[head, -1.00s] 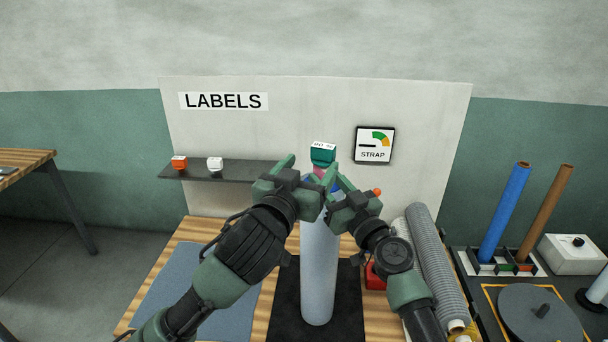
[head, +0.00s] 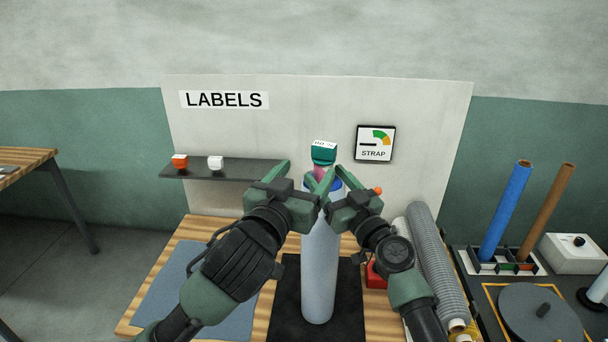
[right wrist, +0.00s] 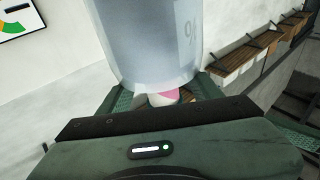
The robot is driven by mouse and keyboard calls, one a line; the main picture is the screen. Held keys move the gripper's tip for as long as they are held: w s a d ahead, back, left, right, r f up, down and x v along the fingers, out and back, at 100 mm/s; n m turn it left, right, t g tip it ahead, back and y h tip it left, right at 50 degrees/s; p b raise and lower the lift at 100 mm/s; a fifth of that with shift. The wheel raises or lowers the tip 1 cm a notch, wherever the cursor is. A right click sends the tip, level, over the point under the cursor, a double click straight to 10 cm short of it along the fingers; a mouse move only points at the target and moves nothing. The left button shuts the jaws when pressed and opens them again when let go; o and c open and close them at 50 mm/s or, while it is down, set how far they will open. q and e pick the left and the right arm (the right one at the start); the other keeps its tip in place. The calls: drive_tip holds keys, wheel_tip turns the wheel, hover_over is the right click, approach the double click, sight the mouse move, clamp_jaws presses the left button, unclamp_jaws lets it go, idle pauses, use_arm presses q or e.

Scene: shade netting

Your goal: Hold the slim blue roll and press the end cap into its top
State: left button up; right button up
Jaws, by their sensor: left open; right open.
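A tall pale blue-grey roll (head: 319,270) stands upright on the black mat, with a darker blue band (head: 338,184) at its top. A slim bright blue roll (head: 505,210) leans in the rack at the right. My left gripper (head: 300,178) and my right gripper (head: 342,186) are open, close together at the standing roll's top. Whether either touches it I cannot tell. A small pink piece (head: 319,173) shows between them, below a teal block (head: 323,152) with a white marked top. In the right wrist view the pale cylinder (right wrist: 150,45) fills the top, with pink (right wrist: 165,95) behind its edge. I cannot make out an end cap.
A brown roll (head: 548,212) shares the rack (head: 530,262). The blue-grey mat (head: 190,290) is clear.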

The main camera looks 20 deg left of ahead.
drive_tip(key=v, duration=1.2)
